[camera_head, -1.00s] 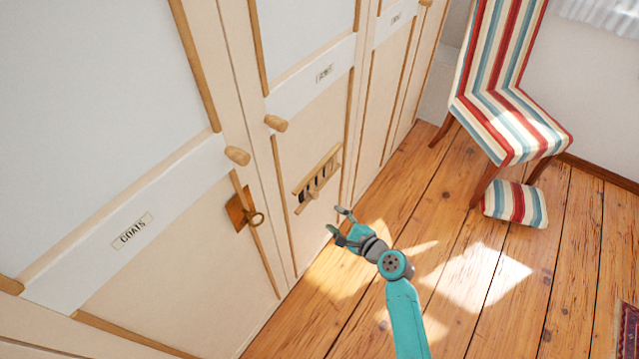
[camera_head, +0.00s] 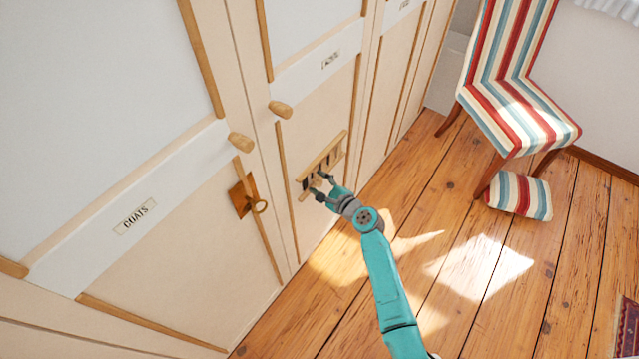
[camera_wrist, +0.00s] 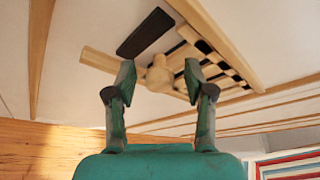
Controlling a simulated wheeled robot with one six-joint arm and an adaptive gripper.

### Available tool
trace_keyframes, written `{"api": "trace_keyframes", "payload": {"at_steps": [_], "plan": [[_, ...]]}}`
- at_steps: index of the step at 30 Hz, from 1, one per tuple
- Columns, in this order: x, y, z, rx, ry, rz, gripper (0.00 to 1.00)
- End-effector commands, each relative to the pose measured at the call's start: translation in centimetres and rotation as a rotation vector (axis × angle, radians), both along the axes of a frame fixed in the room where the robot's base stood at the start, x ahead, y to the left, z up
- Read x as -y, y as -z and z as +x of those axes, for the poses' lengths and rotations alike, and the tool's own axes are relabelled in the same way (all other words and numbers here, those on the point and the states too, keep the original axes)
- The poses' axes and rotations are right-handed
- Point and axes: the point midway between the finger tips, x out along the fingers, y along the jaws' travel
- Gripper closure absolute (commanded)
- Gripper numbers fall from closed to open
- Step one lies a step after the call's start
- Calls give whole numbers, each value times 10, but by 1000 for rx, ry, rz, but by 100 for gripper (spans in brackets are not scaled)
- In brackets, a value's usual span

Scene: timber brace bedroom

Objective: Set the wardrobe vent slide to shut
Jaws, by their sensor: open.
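The wardrobe vent (camera_head: 322,157) is a small wooden frame with two rails and dark slots, low on the middle door. In the wrist view the vent (camera_wrist: 212,40) shows pale slats with dark gaps on the right and one broad dark slot at the left. Its round wooden slide knob (camera_wrist: 158,76) sticks out near the middle. My gripper (camera_head: 321,185) is at the vent, fingers open. In the wrist view my gripper (camera_wrist: 160,72) has one fingertip on either side of the knob, with gaps showing. The head view hides the knob behind the fingers.
Wooden door knobs (camera_head: 280,109) stick out above. A striped chair (camera_head: 515,110) and a striped cushion (camera_head: 520,196) are at the right. The floor between is clear.

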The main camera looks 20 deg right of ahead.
Motion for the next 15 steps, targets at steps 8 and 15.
{"api": "trace_keyframes", "payload": {"at_steps": [8, 15], "plan": [[-1, 1, 2, -1, 1, 0, 47], [-1, 1, 2, -1, 1, 0, 99]]}}
